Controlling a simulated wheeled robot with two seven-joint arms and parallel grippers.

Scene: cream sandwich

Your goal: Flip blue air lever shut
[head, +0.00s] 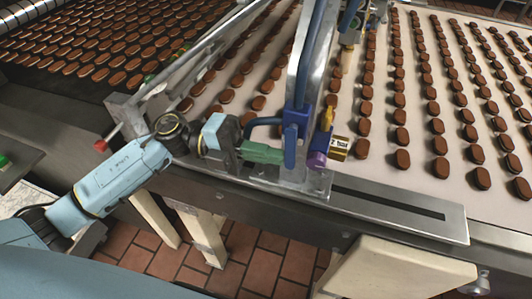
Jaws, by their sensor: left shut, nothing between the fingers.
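The blue air lever (290,146) hangs upright on a blue valve fitting (302,116) at the foot of a bent metal post. My left arm comes in from the left. My left gripper (272,154) has green fingers, shut and empty. Its tips are at the left side of the lever's lower part; I cannot tell whether they touch it. A blue hose (262,122) curves into the fitting just above the fingers. My right gripper is out of view.
A brass fitting with a tag (339,148), a purple knob (317,160) and a yellow part (327,118) sit close right of the lever. Behind, brown biscuits lie in rows on a pale conveyor (385,180). A slotted metal plate (450,222) runs along the front edge.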

